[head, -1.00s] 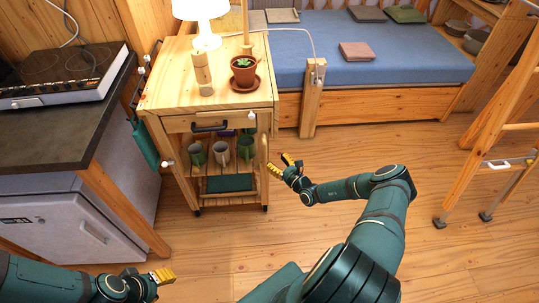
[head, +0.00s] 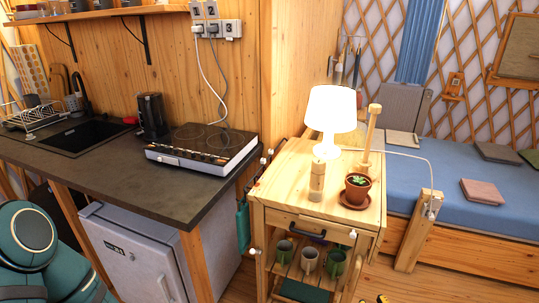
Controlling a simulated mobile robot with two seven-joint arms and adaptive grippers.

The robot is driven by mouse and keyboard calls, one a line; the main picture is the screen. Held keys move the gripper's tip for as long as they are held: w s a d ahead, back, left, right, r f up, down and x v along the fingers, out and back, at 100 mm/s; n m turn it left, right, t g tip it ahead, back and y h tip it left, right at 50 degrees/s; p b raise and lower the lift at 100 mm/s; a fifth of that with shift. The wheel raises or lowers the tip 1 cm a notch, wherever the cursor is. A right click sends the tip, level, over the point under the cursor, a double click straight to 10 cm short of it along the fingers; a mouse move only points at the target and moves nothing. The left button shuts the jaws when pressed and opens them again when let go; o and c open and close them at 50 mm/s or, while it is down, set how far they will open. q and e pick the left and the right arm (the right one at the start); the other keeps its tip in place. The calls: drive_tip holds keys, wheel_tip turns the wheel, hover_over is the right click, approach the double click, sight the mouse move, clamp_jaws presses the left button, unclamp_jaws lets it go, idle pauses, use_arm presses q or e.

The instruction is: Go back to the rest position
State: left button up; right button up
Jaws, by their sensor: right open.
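Only the yellow fingertips of my right gripper (head: 373,299) show, at the bottom edge of the head view, just right of the wooden cart (head: 340,226). They are apart and nothing shows between them. The rest of that arm is out of the picture. Teal links of my left arm fill the bottom left corner, in front of the counter and the white fridge. My left gripper cannot be made out there.
The cart carries a lit lamp (head: 330,108), a wooden mill (head: 317,181) and a potted plant (head: 357,187), with mugs on its shelf. A counter (head: 110,172) with a hob (head: 201,147) stands left. A blue bed (head: 405,190) lies right.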

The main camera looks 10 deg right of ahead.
drive_tip(key=w+a+r+n+g+y, duration=0.15)
drive_tip(key=a+n+g+y, duration=0.55)
drive_tip(key=a, duration=1.1)
drive_tip(key=s+a+r+n+g, duration=0.2)
drive_tip(key=s+a+n+g, duration=0.9)
drive_tip(key=s+a+n, duration=0.45)
wheel_tip(320, 180, up, 7)
drive_tip(key=s+n+t+h, duration=0.1)
drive_tip(key=n+h, duration=0.3)
drive_tip(key=n, duration=0.7)
drive_tip(key=shift+s+a+t, duration=0.3)
drive_tip(key=shift+s+a, duration=0.15)
drive_tip(key=shift+s, duration=0.15)
